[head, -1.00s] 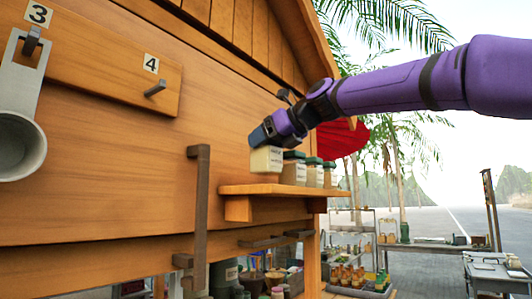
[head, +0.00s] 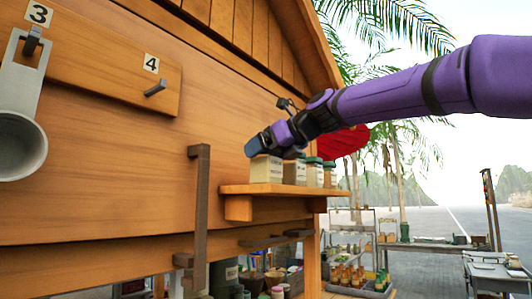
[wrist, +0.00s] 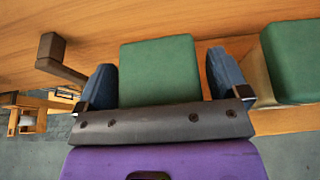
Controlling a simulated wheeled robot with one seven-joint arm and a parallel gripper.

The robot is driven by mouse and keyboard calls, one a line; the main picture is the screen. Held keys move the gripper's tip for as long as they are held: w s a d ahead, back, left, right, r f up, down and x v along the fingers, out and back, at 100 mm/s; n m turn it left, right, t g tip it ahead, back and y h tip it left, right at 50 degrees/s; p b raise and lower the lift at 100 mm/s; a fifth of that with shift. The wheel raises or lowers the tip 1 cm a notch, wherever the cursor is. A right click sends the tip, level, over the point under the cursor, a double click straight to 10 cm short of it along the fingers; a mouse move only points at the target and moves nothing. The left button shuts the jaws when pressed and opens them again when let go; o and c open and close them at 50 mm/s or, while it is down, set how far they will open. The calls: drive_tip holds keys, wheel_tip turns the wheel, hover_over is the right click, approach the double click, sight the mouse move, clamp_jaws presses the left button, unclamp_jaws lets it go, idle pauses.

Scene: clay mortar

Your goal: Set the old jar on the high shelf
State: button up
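The old jar (head: 266,170), a cream jar with a label too small to read, stands upright at the left end of the high wooden shelf (head: 262,190). Its green lid (wrist: 160,70) lies between my fingers in the wrist view and is hidden by the gripper in the head view. My gripper (head: 264,147) is over the jar's top. In the wrist view its fingers (wrist: 162,78) stand on either side of the lid, with a small gap visible on the right, so it looks open around it.
Several similar green-lidded jars (head: 294,171) stand to the right on the shelf; the nearest lid (wrist: 292,62) is close to my right finger. The wooden wall (head: 110,150) rises behind.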

drive_tip(key=shift+r, duration=0.15)
drive_tip(key=v, duration=1.2)
drive_tip(key=s+d+f+n+g+h, duration=0.1)
drive_tip(key=s+d+f+n+h, duration=0.2)
drive_tip(key=f, duration=1)
drive_tip(key=s+d+f+n+g+h, duration=0.1)
drive_tip(key=s+d+f+n+h, duration=0.3)
drive_tip(key=s+d+f+n, duration=0.6)
drive_tip(key=s+d+f+n+g+h, duration=0.1)
drive_tip(key=s+d+f+n+h, duration=0.2)
drive_tip(key=s+d+f+n, duration=0.4)
drive_tip(key=s+f+n, duration=0.5)
drive_tip(key=s+f, duration=0.1)
drive_tip(key=f, duration=0.3)
drive_tip(key=shift+s+f+n+h, duration=0.15)
drive_tip(key=shift+n+h, duration=0.15)
drive_tip(key=shift+h, duration=0.1)
